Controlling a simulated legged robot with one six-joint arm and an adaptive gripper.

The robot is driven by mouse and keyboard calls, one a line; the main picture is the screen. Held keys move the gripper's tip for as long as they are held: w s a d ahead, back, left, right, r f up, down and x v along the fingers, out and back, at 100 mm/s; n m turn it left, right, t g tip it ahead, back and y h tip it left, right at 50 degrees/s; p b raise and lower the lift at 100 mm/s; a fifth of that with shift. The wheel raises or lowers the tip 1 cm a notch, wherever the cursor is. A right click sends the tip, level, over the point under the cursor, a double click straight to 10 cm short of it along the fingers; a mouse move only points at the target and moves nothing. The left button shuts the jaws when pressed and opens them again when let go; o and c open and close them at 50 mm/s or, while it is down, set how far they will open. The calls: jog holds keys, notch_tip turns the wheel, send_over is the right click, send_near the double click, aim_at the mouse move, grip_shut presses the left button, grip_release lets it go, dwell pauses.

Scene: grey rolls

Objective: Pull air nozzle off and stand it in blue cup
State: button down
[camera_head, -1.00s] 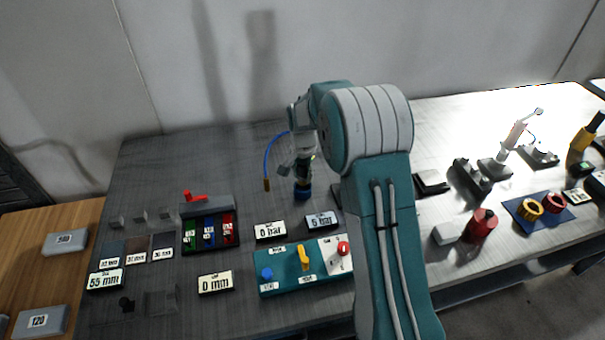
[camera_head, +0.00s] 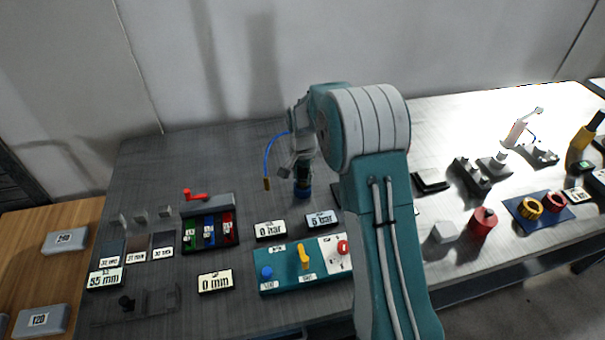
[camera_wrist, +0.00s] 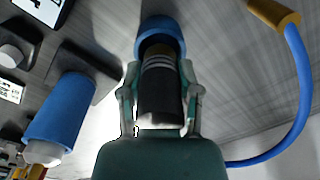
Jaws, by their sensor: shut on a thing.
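My gripper (camera_wrist: 160,95) is closed around a dark cylinder with light bands, which I take to be the air nozzle (camera_wrist: 159,105). The nozzle's far end is at the blue cup (camera_wrist: 149,24), overlapping its opening; I cannot tell how deep it sits. In the head view the blue cup (camera_head: 302,193) stands on the bench under my gripper (camera_head: 302,172), and the nozzle looks roughly upright. A blue hose (camera_wrist: 303,85) with a brass end (camera_wrist: 274,14) curves beside my gripper, its brass end free. Where the hose starts is hidden behind my gripper.
A blue cylinder (camera_wrist: 62,108) with a pale tip is beside my gripper in the wrist view. Signs reading 0 bar (camera_head: 270,230) and 5 bar (camera_head: 321,219) stand in front of the cup. A teal control panel (camera_head: 283,284) lies nearer. Bare bench lies left of the hose.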

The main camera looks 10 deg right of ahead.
jog(key=shift+f, duration=0.95)
jog(key=shift+c, duration=1.1)
grip_release()
notch_tip(320, 180, up, 11)
jog(key=shift+f, duration=0.1)
jog(key=shift+r, duration=0.55)
